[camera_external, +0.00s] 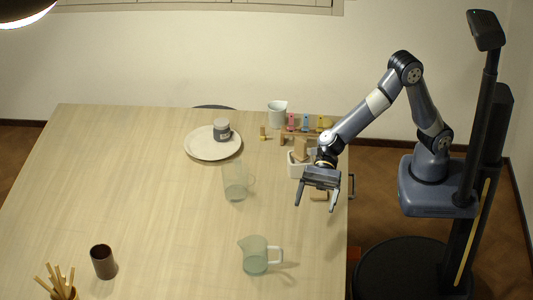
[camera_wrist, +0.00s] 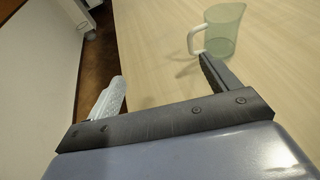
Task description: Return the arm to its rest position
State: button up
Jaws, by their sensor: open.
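My gripper (camera_external: 316,204) is open and empty, held above the right edge of the wooden table (camera_external: 180,240). My arm reaches left from its column, bent up at the elbow. In the wrist view my two fingers (camera_wrist: 160,85) stand wide apart with only table and floor between them. A clear greenish jug with a white handle (camera_external: 255,256) stands on the table to the lower left of my gripper. It also shows in the wrist view (camera_wrist: 224,32), just beyond the right finger.
Close behind my gripper are a white container (camera_external: 296,167) and wooden blocks. A second clear jug (camera_external: 235,183), a round plate (camera_external: 203,147) with a grey jar (camera_external: 221,130), a white pitcher (camera_external: 277,113), a brown cup (camera_external: 103,262) and a stick holder (camera_external: 64,292) stand on the table.

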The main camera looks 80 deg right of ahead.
jog(key=shift+w+d+f, duration=0.1)
jog(key=shift+f, duration=1)
dwell(0.4)
